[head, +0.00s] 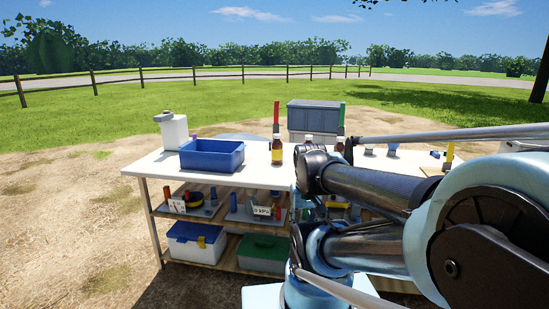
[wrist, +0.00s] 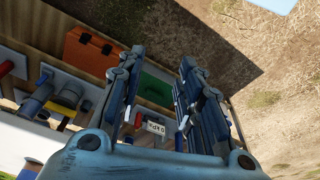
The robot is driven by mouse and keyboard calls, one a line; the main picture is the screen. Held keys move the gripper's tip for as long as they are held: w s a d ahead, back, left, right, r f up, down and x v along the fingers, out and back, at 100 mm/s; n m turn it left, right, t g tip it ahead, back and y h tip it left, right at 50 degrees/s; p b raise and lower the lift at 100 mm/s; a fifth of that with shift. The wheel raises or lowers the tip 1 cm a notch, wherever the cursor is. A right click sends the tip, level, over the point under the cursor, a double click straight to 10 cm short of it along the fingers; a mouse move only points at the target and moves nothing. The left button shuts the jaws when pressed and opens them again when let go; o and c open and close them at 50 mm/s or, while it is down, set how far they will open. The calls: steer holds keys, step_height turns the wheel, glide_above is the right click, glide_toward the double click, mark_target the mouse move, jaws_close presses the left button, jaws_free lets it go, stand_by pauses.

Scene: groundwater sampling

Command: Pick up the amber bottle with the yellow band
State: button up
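The amber bottle with the yellow band (head: 277,157) stands upright on the white worktop (head: 150,164) in the head view, just right of the blue tray. It has a dark cap, and a red upright object (head: 276,115) rises behind it. My gripper (wrist: 160,60) shows in the wrist view with its two fingers apart and nothing between them. Below the fingers lie the shelves and the ground. The bottle cannot be made out in the wrist view. In the head view my arm covers the right part of the worktop, and my gripper cannot be made out.
A blue tray (head: 211,154) and a white container (head: 173,131) stand on the worktop's left. Below are lidded boxes, one green-lidded (head: 263,252); the wrist view shows an orange box (wrist: 90,47). The worktop in front of the bottle is clear.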

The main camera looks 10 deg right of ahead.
steer(key=shift+o, duration=0.8)
steer(key=shift+w, duration=0.1)
steer(key=o, duration=0.4)
steer(key=shift+s+r, duration=0.2)
steer(key=shift+s, duration=0.05)
steer(key=shift+c, duration=0.2)
steer(key=w+a+r+m+t+y, duration=0.25)
steer(key=w+r+m, duration=0.45)
steer(key=w, duration=0.4)
steer(key=w+a+r+m+t+y, duration=0.1)
steer(key=w+r+m+y, duration=0.3)
steer(key=w+m, duration=0.55)
steer(key=m+t, duration=0.6)
steer(key=m, duration=0.7)
glide_toward(280, 136)
steer(key=shift+y, duration=0.45)
steer(key=x, duration=0.6)
steer(key=shift+w+a+f, duration=0.1)
steer(key=shift+w+a, duration=0.1)
steer(key=shift+a, duration=0.15)
steer(key=shift+g, duration=0.25)
steer(key=shift+w+d+x, duration=0.1)
steer(key=shift+d+x, duration=0.05)
steer(key=shift+x, duration=1.15)
steer(key=shift+w+d+x, duration=0.1)
steer(key=shift+d+x, duration=0.1)
steer(key=shift+x, duration=1.1)
